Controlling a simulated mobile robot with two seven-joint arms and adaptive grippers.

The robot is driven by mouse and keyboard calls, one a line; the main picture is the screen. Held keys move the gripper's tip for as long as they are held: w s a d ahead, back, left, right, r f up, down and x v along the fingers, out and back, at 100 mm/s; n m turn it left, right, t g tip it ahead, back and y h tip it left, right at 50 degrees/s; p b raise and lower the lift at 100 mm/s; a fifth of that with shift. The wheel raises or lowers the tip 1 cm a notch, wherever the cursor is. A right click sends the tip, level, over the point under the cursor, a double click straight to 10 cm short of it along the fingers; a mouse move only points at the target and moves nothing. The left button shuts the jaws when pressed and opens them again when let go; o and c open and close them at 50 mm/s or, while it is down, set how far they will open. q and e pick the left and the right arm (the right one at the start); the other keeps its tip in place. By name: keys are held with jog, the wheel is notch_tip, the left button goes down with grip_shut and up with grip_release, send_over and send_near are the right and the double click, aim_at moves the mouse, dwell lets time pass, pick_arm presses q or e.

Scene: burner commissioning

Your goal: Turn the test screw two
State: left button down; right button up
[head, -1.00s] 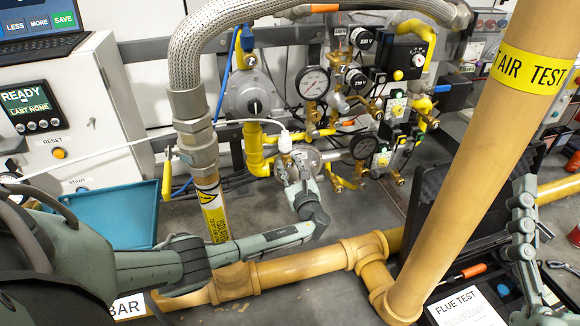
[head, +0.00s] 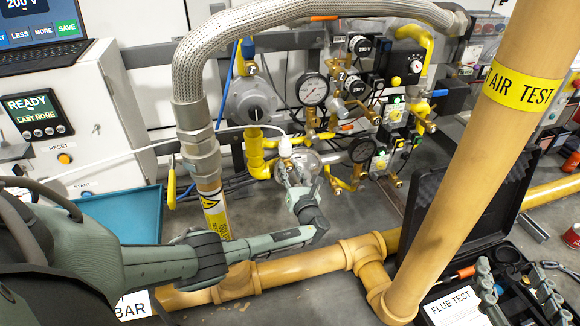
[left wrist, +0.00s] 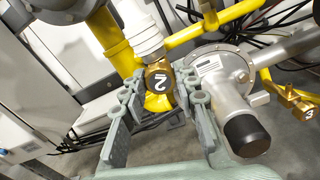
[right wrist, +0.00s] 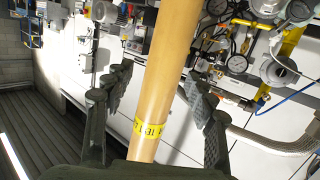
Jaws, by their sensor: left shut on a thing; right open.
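The test screw two, a brass fitting (left wrist: 157,82) marked "2", shows in the left wrist view under a white hose connector (left wrist: 143,35). My left gripper (left wrist: 162,93) has its grey fingers on both sides of the brass piece and is shut on it. In the head view my left gripper (head: 291,172) reaches in below the white connector (head: 285,146); its fingers and the regulator body hide the screw there. My right gripper (head: 515,285) is at the lower right of the head view. In the right wrist view it is open (right wrist: 158,88), its fingers apart.
A silver regulator with a black cap (left wrist: 246,135) stands close right of the left fingers, and a brass piece (left wrist: 308,112) marked "4" lies beyond. The "AIR TEST" pipe (head: 470,165) rises left of my right gripper. An open black case (head: 487,150) stands behind it.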

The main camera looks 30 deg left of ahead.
pick_arm(q)
jog(key=m+p, duration=0.1)
jog(key=m, duration=0.1)
jog(key=shift+r+m, duration=0.1)
jog(key=shift+m, duration=0.3)
jog(key=m+p, duration=0.1)
jog(key=m, duration=0.3)
jog(key=shift+m+p, duration=0.35)
jog(key=shift+m, duration=0.15)
pick_arm(e)
jog(key=s+d+f+g+h, duration=0.2)
jog(key=s+d+f+g, duration=0.1)
jog(key=d+f, duration=0.2)
jog(key=s+d+f+m+g+h, duration=0.1)
jog(key=s+d+f+g+h, duration=0.1)
jog(key=s+d+f+g, duration=0.2)
jog(key=shift+d+f+g, duration=0.3)
jog(key=shift+d+f, duration=0.35)
jog(key=shift+f, duration=0.7)
pick_arm(q)
jog(key=shift+f, duration=0.2)
jog(key=c, duration=1.1)
grip_release()
jog(key=shift+c, duration=0.2)
jog(key=shift+d, duration=0.15)
jog(key=v, duration=1.1)
jog(key=shift+s+d, duration=0.25)
jog(key=shift+s, duration=0.1)
